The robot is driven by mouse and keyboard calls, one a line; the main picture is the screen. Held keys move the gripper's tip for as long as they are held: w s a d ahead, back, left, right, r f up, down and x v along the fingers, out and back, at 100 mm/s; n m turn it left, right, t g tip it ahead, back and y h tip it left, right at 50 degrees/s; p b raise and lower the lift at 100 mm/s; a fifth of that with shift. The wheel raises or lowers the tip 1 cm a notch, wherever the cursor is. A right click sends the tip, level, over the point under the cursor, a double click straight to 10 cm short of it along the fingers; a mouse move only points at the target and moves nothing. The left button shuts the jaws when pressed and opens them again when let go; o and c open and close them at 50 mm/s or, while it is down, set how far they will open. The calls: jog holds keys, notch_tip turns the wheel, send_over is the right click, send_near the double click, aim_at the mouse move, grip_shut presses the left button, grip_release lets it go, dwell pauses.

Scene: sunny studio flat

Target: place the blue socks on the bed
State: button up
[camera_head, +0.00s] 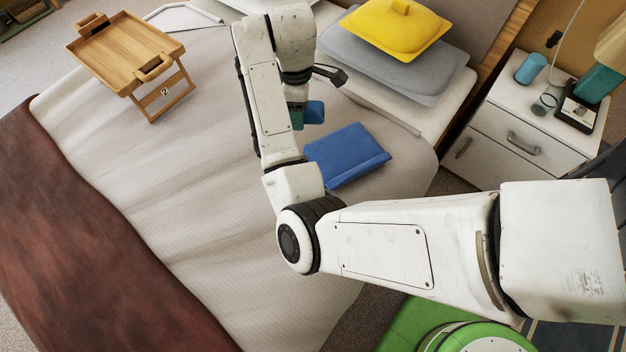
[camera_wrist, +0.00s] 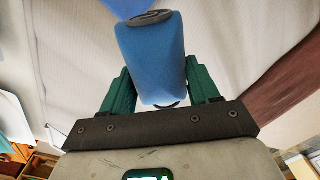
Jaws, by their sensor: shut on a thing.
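My gripper (camera_head: 298,117) is over the bed (camera_head: 140,180), near the pillow end, with its green fingers partly hidden by my arm. It is shut on a small blue bundle, which I take for the blue socks (camera_head: 315,112). In the wrist view the blue socks (camera_wrist: 152,62) stick out between the two green fingers of my gripper (camera_wrist: 157,85), with a dark grey oval at the far end. The pale bed cover shows behind them. I cannot tell whether the bundle touches the cover.
A flat blue folded thing (camera_head: 347,155) lies on the bed beside my gripper. A wooden bed tray (camera_head: 125,50) stands at the upper left. A yellow item (camera_head: 395,27) rests on grey pillows (camera_head: 350,50). A white nightstand (camera_head: 520,120) is at right. The middle of the bed is clear.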

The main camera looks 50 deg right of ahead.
jog(key=shift+s+d+f+n, duration=0.25)
jog(key=shift+s+f+n, duration=0.15)
jog(key=shift+f+n, duration=0.1)
jog(key=s+a+f+n+b, duration=0.2)
jog(key=s+a+f+n, duration=0.25)
jog(key=s+f, duration=0.35)
jog(key=s+a+f+n+b, duration=0.2)
jog(key=s+a+f+n, duration=0.25)
jog(key=s+f, duration=0.3)
jog(key=shift+n, duration=0.5)
jog(key=w+a+f, duration=0.2)
jog(key=a+f, duration=0.1)
jog(key=w+a+f, duration=0.5)
jog(key=w+a, duration=0.1)
jog(key=shift+a+f+b, duration=0.3)
jog(key=shift+f+b, duration=0.1)
jog(key=shift+w+a+f, duration=0.25)
jog(key=shift+a+f, duration=0.05)
jog(key=shift+f, duration=0.2)
jog(key=shift+f+b, duration=0.3)
jog(key=shift+f, duration=1.25)
